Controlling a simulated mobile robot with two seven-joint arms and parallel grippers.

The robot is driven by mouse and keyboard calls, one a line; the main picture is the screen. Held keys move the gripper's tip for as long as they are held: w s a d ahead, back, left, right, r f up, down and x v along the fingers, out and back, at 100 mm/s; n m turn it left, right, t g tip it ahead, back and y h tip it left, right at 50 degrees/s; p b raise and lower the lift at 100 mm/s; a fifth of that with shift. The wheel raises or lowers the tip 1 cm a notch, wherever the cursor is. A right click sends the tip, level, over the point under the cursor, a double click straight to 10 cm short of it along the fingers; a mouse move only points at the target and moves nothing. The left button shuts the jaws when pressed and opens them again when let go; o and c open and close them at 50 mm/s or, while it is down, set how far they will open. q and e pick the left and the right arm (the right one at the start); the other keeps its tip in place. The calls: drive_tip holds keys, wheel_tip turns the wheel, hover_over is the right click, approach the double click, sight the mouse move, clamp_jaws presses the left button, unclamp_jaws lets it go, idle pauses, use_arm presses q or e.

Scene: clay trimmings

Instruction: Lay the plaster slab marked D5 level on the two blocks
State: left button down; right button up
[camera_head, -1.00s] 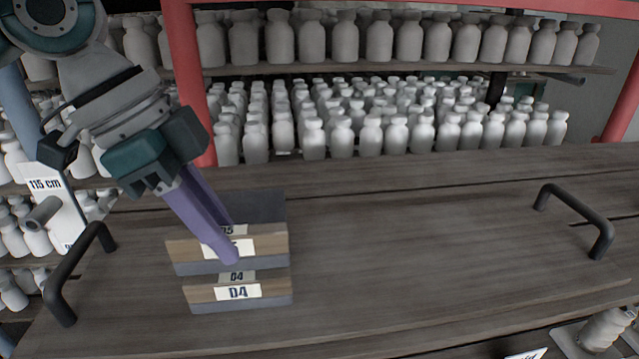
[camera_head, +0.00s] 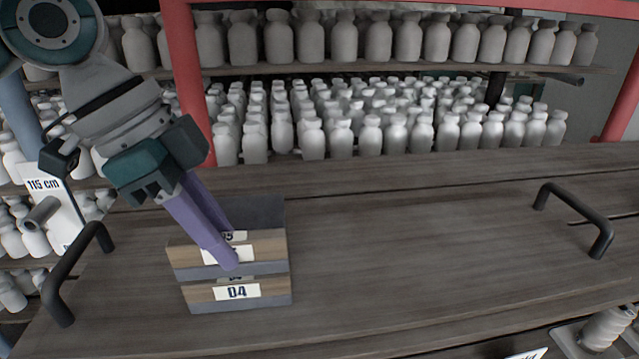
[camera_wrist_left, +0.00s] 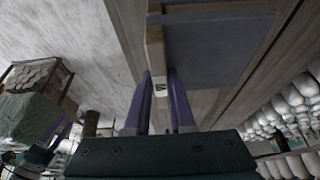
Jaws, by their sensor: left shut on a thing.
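The slab marked D5 (camera_head: 186,256) has a wood-coloured front edge, grey faces and white labels. In the left wrist view the held slab (camera_wrist_left: 210,50) extends away from the fingers (camera_wrist_left: 160,82). I cannot make out two separate blocks. Purple and teal parts in that view, probably my right gripper (camera_wrist_left: 62,132), are small and unclear.
The wooden board (camera_head: 420,250) is clear to the right of the slabs. Black handles stand at its left (camera_head: 78,268) and right (camera_head: 585,220). Shelves with many white bottles (camera_head: 370,135) and a red post (camera_head: 188,80) are behind. A 115 cm sign (camera_head: 50,195) is at left.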

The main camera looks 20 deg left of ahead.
use_arm(q)
drive_tip(key=c, duration=0.7)
unclamp_jaws()
